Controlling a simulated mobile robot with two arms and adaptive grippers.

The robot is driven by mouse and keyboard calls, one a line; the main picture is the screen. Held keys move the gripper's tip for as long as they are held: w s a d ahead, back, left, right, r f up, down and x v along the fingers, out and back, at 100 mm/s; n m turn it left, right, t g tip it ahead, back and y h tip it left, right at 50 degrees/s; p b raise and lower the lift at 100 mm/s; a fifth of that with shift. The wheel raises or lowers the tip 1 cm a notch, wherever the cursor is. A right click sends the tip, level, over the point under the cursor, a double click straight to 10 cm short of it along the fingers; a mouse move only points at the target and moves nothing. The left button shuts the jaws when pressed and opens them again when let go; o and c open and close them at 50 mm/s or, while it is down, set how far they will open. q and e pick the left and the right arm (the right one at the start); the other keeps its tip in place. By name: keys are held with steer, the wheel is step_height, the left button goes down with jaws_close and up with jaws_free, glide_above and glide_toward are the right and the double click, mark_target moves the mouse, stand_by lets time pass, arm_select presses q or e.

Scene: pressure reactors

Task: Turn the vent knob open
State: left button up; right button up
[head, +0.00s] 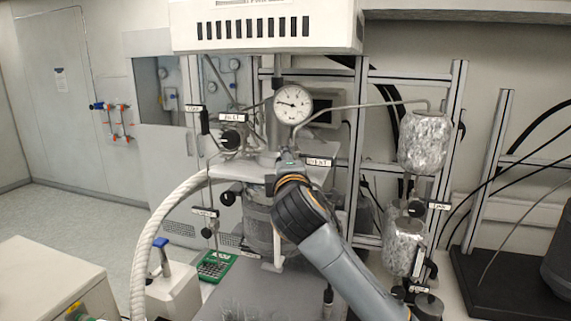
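The reactor's steel vessel (258,225) stands in the middle of the head view. A small tag reading VENT (319,162) is on its right side, just below the gauge. The vent knob itself is not clearly visible; my arm and gripper cover the area left of the tag. My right gripper (288,157) is at the vessel head, close to the left of the VENT tag. Its fingers are small and mostly hidden behind its dark wrist, so I cannot tell whether they are open or touching a knob. My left gripper does not show.
A round pressure gauge (293,104) sits just above my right gripper, with a white housing (265,27) overhead. Another black knob (231,139) is left of the gauge. A thick white hose (150,240) curves at left. Foil-wrapped cylinders (425,142) stand at right.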

steer(key=shift+d+r+n, duration=0.1)
steer(key=shift+n, duration=0.4)
steer(key=shift+g, duration=0.3)
steer(key=o, duration=1)
steer(key=shift+o, duration=1)
steer(key=shift+w, duration=0.1)
steer(key=s, duration=0.8)
steer(key=shift+d+r, duration=0.2)
steer(key=shift+d, duration=0.1)
